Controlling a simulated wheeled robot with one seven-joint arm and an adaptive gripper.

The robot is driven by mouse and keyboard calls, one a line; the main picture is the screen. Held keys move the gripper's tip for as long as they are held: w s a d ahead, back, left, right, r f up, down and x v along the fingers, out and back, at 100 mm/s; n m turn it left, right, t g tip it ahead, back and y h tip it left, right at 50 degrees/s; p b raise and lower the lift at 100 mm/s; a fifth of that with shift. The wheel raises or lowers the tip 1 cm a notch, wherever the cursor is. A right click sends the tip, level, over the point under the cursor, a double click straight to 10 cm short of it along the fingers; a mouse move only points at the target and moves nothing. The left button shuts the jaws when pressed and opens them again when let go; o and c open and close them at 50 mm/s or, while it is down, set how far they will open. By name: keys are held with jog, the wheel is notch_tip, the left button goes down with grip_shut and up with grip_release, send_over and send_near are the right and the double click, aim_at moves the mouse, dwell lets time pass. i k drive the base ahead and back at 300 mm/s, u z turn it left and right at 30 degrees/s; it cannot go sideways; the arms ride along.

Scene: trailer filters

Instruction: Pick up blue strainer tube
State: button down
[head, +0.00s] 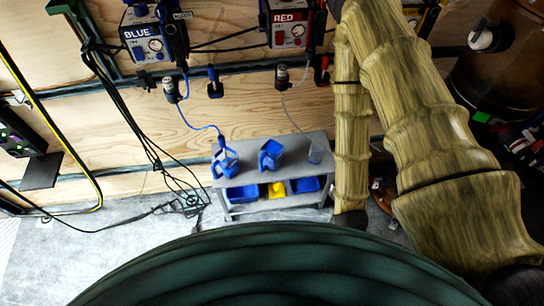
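A thin blue tube (190,122) hangs below the box labelled BLUE (142,35) on the wooden wall. It starts near a small dark filter-like fitting (171,90) and curves down right to a blue jug (226,160) on the grey bench (250,181). Its lower end is at or in the jug; I cannot tell which, and no strainer can be made out. My arm, in a yellowish ribbed sleeve, rises on the right and leaves the picture at the top. My gripper is not in view.
A second blue jug (270,154) and a clear cup (315,152) stand on the bench. A box labelled RED (289,25) has a pale tube (290,115). Black cables (135,128) hang at left.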

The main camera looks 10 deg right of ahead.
aim_at(221, 138)
jog(key=z, duration=2.65)
jog(key=k, duration=1.15)
jog(key=u, duration=2.05)
